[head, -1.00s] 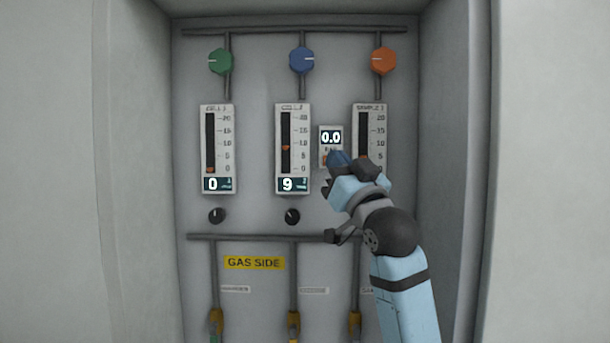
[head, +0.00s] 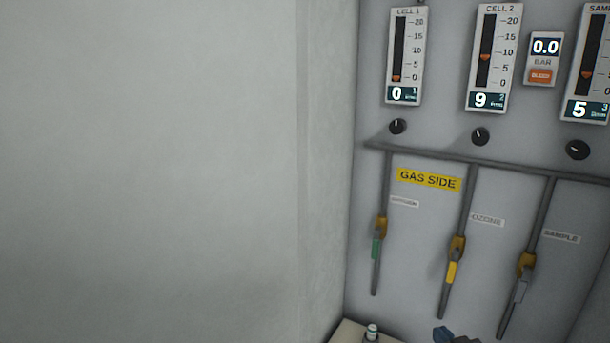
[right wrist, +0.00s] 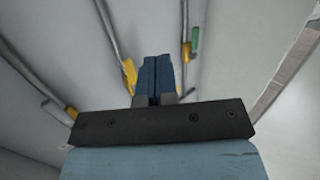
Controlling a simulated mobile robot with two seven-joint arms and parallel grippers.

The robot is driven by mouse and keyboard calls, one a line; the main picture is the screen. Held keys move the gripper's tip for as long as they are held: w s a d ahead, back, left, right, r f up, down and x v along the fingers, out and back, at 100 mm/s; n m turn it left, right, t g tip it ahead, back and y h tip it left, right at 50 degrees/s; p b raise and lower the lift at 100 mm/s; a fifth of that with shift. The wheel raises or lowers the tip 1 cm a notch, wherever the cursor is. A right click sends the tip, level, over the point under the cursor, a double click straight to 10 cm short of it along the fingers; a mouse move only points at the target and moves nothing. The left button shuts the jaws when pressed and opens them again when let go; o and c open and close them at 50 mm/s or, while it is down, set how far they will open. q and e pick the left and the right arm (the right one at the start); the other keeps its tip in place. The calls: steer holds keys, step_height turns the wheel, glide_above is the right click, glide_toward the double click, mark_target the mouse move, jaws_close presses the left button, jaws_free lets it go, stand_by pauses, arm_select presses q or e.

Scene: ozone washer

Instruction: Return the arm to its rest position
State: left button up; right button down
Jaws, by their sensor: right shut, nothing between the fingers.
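My right gripper (head: 455,336) shows only as dark blue fingertips at the bottom edge of the head view, low in front of the panel. In the right wrist view its two blue fingers (right wrist: 156,75) are pressed together with nothing between them. The gas panel (head: 420,260) stands behind it, with pipes and valves close beyond the fingers in the wrist view. My left gripper is in neither view.
The panel carries flow meters for cell 1 (head: 407,55) and cell 2 (head: 494,57), a 0.0 bar display (head: 545,47), black knobs (head: 480,136) and valves with green (head: 376,248) and yellow (head: 452,271) handles. A small capped vial (head: 372,332) stands on a ledge (head: 348,335). A blank wall (head: 150,170) fills the left.

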steer(key=s+a+f+g, duration=0.2)
steer(key=s+a+f, duration=0.1)
steer(key=s+f, duration=0.9)
steer(key=s+a+f+g, duration=0.3)
steer(key=s+a+f, duration=0.1)
steer(key=s+f, duration=0.8)
steer(key=shift+s+f+g+y, duration=0.2)
steer(key=shift+f+g+y, duration=0.15)
steer(key=shift+f, duration=0.2)
steer(key=c, duration=1.8)
jaws_free()
steer(key=shift+d, duration=0.1)
